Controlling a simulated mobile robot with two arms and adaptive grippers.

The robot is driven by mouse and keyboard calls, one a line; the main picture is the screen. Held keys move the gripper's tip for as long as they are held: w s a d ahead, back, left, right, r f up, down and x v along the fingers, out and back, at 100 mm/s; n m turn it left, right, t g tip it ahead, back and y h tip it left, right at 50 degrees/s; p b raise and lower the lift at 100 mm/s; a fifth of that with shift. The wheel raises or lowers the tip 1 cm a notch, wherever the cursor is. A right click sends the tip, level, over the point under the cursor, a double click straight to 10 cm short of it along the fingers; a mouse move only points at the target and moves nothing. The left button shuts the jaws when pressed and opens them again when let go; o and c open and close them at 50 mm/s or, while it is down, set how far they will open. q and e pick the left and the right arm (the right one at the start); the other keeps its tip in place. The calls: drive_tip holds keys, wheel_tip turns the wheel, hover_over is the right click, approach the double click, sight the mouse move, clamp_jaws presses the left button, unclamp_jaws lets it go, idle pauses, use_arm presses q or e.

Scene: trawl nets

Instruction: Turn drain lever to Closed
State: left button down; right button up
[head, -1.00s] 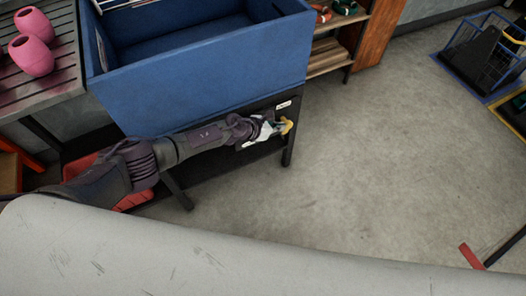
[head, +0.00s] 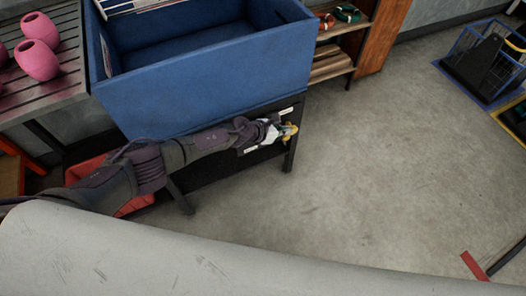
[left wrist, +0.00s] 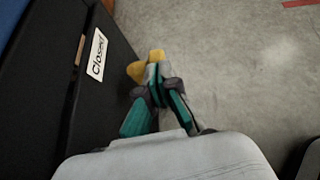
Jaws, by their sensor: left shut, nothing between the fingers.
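The yellow drain lever (head: 292,129) is at the right front end of the black stand under the blue tank. In the left wrist view the yellow lever (left wrist: 136,71) shows beside and just beyond my fingertips. My left gripper (head: 279,131) is shut and empty, with its tips against or very near the lever; contact is unclear. In the left wrist view my gripper (left wrist: 156,75) partly hides the lever. A white "Closed" label (left wrist: 97,53) is on the black panel left of the lever. In the head view two small labels are too small to read. My right gripper is not in view.
The blue tank (head: 210,85) stands above the black stand (head: 290,155). A red container (head: 92,170) is low at the left, beside my arm. A slatted table (head: 60,85) with pink pots is at far left. The floor (head: 390,150) to the right is clear.

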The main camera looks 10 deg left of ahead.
use_arm(q)
drive_tip(key=v, duration=1.2)
drive_tip(key=shift+d, duration=0.2)
